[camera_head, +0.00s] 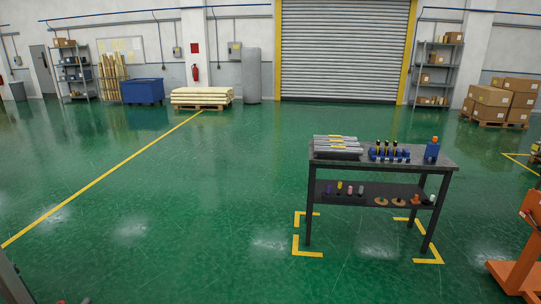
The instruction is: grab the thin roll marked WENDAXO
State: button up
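Several long, thin, silver-grey wrapped rolls (336,143) lie side by side on the left part of a dark workbench top (435,163). Some have small yellow marks. They are too small here for any lettering to be read, so I cannot tell which one is marked WENDAXO. My gripper is not in view.
A blue rack of dark, yellow-banded items (390,152) and a blue bottle-like thing (432,150) stand right of the rolls. The bench's lower shelf (330,198) holds small spools. An orange frame (519,260) stands at right. The green floor (180,225) left of the bench is clear.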

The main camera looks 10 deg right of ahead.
aim_at(316, 137)
jog(key=i+l+z, duration=0.3)
jog(key=i, duration=0.7)
jog(key=i+z, duration=0.35)
jog(key=i, duration=1.9)
jog(key=i+l+u, duration=0.15)
jog(key=i, duration=1)
